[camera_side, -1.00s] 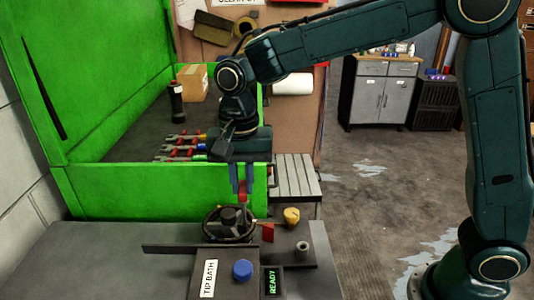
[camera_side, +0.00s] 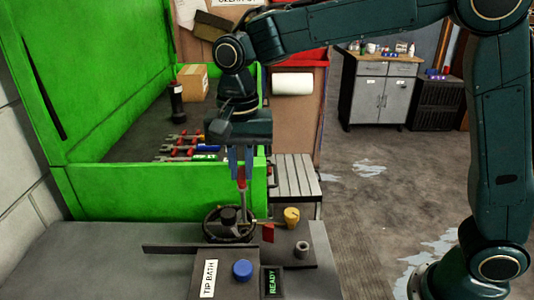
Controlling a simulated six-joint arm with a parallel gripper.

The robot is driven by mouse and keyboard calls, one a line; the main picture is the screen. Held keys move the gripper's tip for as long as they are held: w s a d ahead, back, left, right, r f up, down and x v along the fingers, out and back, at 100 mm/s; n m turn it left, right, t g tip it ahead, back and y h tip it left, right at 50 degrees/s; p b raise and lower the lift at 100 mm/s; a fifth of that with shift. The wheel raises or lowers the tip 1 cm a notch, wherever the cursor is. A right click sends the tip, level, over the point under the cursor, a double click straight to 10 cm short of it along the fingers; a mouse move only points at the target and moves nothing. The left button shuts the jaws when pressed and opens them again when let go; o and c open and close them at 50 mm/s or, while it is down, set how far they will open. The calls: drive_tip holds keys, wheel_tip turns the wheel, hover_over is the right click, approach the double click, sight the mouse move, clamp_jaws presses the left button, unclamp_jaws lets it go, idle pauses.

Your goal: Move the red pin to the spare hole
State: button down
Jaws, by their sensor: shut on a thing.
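My gripper (camera_side: 241,172) points down above the work bench, its bluish fingers shut on the red pin (camera_side: 241,183). The pin is upright, with a red top and a grey shaft reaching down to the right side of a dark handwheel (camera_side: 226,222). I cannot tell whether its lower end is clear of a hole there. A short grey hollow post (camera_side: 301,249) stands on the plate to the right. I cannot tell which opening is the spare hole.
In front are a blue button (camera_side: 242,270), a "TIP BATH" label (camera_side: 209,279) and a green "READY" display (camera_side: 271,282). A green-walled bin (camera_side: 150,190) stands behind.

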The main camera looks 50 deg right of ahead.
drive_tip(key=shift+r, duration=0.1)
idle(0.3)
drive_tip(key=shift+r, duration=4.4)
drive_tip(key=s+d, duration=0.5)
drive_tip(key=s, duration=0.6)
drive_tip(key=shift+s+d+f, duration=0.1)
drive_tip(key=shift+s+f, duration=0.05)
drive_tip(key=shift+f, duration=1.1)
drive_tip(key=shift+s+d+f, duration=0.1)
drive_tip(key=shift+f, duration=1.3)
drive_tip(key=shift+f, duration=3.65)
